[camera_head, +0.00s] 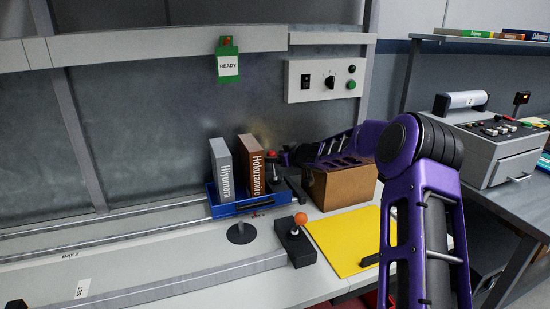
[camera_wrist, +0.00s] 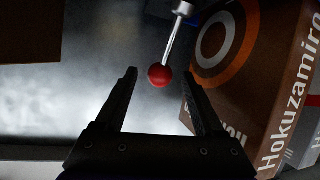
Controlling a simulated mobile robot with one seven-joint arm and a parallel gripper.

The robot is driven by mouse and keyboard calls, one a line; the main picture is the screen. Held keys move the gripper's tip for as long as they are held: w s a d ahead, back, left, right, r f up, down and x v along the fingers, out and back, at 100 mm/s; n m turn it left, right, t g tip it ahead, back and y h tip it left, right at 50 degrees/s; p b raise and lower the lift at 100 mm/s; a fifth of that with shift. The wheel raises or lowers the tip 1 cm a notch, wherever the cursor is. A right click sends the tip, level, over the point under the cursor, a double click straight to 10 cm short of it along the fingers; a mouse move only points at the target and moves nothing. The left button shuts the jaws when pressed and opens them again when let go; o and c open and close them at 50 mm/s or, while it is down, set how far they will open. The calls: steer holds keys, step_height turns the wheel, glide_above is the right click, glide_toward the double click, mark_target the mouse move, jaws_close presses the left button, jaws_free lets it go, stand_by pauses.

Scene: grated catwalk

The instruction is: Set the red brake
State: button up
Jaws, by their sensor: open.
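The red brake's ball knob (camera_head: 272,153) stands just right of the brown binder, near the back of the bench. In the wrist view the red ball (camera_wrist: 160,76) sits on a thin metal rod, between my open fingertips and touching neither as far as I can see. My gripper (camera_wrist: 160,81) is open and empty around it. In the head view my gripper (camera_head: 285,155) comes in from the right, beside the knob and partly lost behind my arm.
A brown binder (camera_head: 252,163) and a grey binder (camera_head: 222,170) stand in a blue tray (camera_head: 228,209) close by. A cardboard box (camera_head: 340,187) sits under my forearm. An orange-knobbed lever (camera_head: 300,218) is in front, beside a yellow sheet (camera_head: 345,240). A switch panel (camera_head: 325,80) hangs above.

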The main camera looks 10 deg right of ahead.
steer(key=shift+w+a+f, duration=0.2)
steer(key=shift+w, duration=0.2)
jaws_close()
